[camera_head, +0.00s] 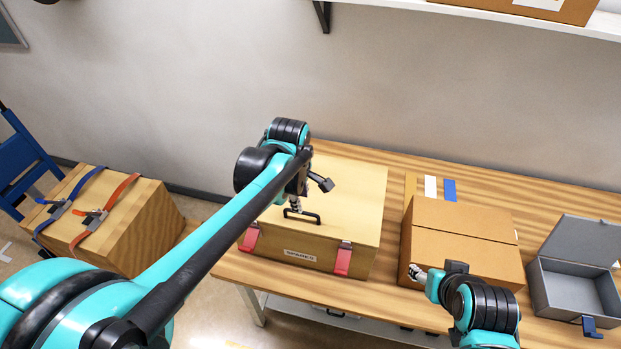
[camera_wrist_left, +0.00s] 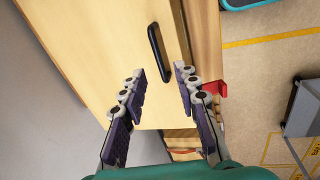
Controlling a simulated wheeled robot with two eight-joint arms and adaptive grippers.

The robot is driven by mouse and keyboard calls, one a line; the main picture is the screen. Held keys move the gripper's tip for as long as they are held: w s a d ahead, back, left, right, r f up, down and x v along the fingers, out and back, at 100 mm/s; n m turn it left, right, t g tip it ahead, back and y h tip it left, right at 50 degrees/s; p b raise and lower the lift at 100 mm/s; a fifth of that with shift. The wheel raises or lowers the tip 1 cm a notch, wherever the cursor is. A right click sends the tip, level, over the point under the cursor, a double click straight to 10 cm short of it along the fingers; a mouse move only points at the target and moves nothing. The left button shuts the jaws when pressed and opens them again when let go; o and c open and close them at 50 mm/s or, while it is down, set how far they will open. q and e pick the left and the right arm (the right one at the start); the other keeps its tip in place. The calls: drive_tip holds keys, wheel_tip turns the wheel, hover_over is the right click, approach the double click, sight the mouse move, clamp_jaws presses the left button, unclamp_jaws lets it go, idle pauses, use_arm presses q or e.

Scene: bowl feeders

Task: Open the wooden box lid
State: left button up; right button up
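The wooden box (camera_head: 300,254) stands on the workbench, with a "SPARES" label and two red latches (camera_head: 250,238) (camera_head: 343,259) on its front. Its pale lid (camera_head: 352,195) lies shut and flat. A black bar handle (camera_head: 314,218) sits on the lid near the front edge; it also shows in the left wrist view (camera_wrist_left: 157,52). My left gripper (camera_head: 297,203) is over the lid at the handle. Its fingers (camera_wrist_left: 159,70) are apart and empty, with the handle ahead of their tips. My right gripper (camera_head: 417,272) is in front of the cardboard box; its finger opening is unclear.
A closed cardboard box (camera_head: 463,233) stands right of the wooden box. An open grey metal box (camera_head: 577,290) is at the far right. A strapped wooden crate (camera_head: 150,225) stands left of the bench. A shelf (camera_head: 540,15) hangs above.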

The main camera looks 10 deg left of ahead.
sight(303, 214)
use_arm(q)
drive_tip(key=shift+n, duration=0.4)
drive_tip(key=x, duration=0.2)
drive_tip(key=b+x, duration=0.1)
drive_tip(key=x, duration=0.4)
drive_tip(key=shift+w+r, duration=0.1)
drive_tip(key=shift+w, duration=0.15)
drive_tip(key=shift+f+b, duration=0.3)
drive_tip(key=shift+f, duration=0.05)
clamp_jaws()
